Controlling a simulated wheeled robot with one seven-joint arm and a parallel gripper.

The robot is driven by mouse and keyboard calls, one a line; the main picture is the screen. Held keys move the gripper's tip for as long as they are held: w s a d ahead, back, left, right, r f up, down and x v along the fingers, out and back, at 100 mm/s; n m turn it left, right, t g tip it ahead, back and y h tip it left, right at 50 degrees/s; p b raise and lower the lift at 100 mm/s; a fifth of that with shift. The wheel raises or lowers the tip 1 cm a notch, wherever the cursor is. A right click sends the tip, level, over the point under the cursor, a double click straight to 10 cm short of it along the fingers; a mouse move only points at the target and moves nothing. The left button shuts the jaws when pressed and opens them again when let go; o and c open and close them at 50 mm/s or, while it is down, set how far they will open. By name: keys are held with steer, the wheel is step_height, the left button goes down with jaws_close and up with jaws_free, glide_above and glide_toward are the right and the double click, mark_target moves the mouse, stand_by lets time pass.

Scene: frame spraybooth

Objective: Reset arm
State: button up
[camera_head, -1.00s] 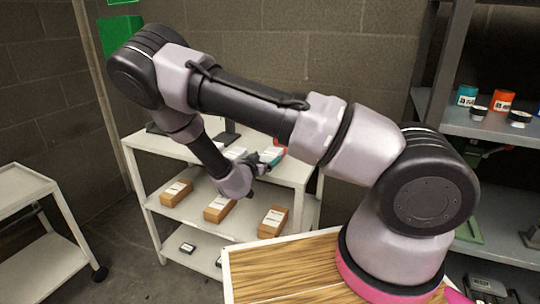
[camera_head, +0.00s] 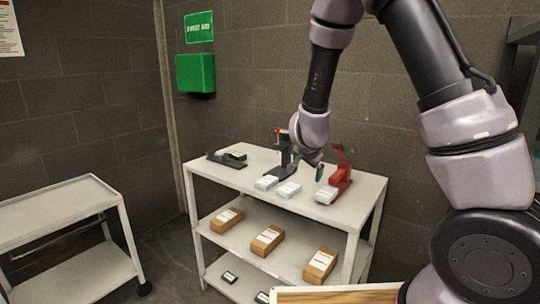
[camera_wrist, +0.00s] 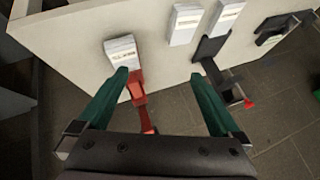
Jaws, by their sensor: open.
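My arm reaches down from the right in the head view, with my gripper (camera_head: 314,156) over the top of a pale shelf unit (camera_head: 360,212). In the wrist view my gripper (camera_wrist: 160,82) has its two green fingers spread wide, with nothing held. A red stand (camera_wrist: 138,92) shows between the fingers, close to the left one; it also shows in the head view (camera_head: 341,176), right of my gripper. A white label stack (camera_wrist: 122,50) lies at the end of that stand. I cannot tell how far the fingertips are from either.
Two more white stacks (camera_head: 267,182) (camera_head: 289,189), a black stand (camera_head: 284,158) and a low black device (camera_head: 228,159) are on the top. Brown boxes (camera_head: 267,240) sit on the middle shelf. A pale cart (camera_head: 60,205) stands left. Open floor lies between.

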steer(key=s+d+r+n+y, duration=0.1)
steer(key=s+d+r+y, duration=0.3)
steer(key=r, duration=0.6)
steer(key=s+d+r+n+y, duration=0.1)
steer(key=s+r+n, duration=0.1)
steer(key=s+r, duration=0.65)
steer(key=s+d+r+n+h, duration=0.1)
steer(key=s+d+r, duration=0.2)
steer(key=s, duration=0.4)
steer(key=s+d+r+n, duration=0.1)
steer(key=s+d+r, duration=0.3)
steer(key=s, duration=0.3)
steer(key=shift+d+r+g+h, duration=0.15)
steer(key=shift+r+g+h, duration=0.25)
steer(key=shift+r, duration=0.15)
